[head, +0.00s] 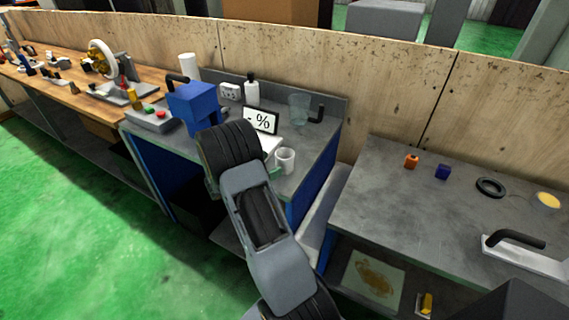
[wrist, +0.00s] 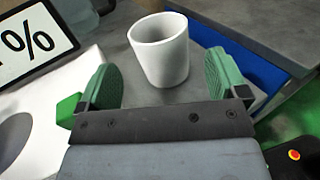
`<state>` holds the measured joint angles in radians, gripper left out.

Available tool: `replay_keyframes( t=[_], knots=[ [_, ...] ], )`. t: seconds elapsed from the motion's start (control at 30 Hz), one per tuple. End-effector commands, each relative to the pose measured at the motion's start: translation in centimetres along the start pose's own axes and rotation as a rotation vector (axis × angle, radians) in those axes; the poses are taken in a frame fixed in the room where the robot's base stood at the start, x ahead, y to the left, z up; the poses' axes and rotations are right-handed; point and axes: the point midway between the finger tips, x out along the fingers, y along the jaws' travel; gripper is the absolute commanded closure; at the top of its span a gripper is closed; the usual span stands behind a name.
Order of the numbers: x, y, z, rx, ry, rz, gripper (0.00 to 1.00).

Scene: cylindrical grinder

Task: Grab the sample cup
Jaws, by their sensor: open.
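The sample cup is a white, empty-looking cup (wrist: 160,58) standing upright on the grey bench top in the wrist view. It also shows in the head view (head: 285,160), just right of my arm's end. My gripper (wrist: 162,80) is open, with one green finger pad on each side of the cup's lower part in the picture. In the head view my gripper is mostly hidden behind my own arm, with a bit of green showing beside the cup.
A sign with a percent mark (head: 260,120) and a white device (wrist: 60,110) stand left of the cup. A clear beaker (head: 299,109) and a white bottle (head: 252,90) are behind. The bench edge drops off at right. Another grey table (head: 400,210) holds small items.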

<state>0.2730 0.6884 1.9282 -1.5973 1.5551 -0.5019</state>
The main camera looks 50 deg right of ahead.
Motion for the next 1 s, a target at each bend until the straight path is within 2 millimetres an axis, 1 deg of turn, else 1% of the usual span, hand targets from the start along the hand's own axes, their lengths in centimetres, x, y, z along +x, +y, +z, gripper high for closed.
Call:
replay_keyframes(
  t=[0.17,0.23,0.4,0.5,0.6,0.9,1.0],
  knots=[
    [0.9,0.0,0.0,0.001,0.001,-0.001,0.08],
    [1.5,0.0,0.0,0.001,0.002,-0.002,0.08],
    [4.0,-0.1,0.1,0.001,0.002,-0.004,0.08],
    [5.2,-0.1,0.1,0.000,0.002,-0.003,0.08],
    [5.9,-0.1,0.0,0.000,0.002,-0.002,0.08],
    [6.2,0.0,0.0,0.001,0.003,0.000,0.08],
    [6.2,0.0,0.0,0.001,0.003,0.000,0.17]
  ],
)
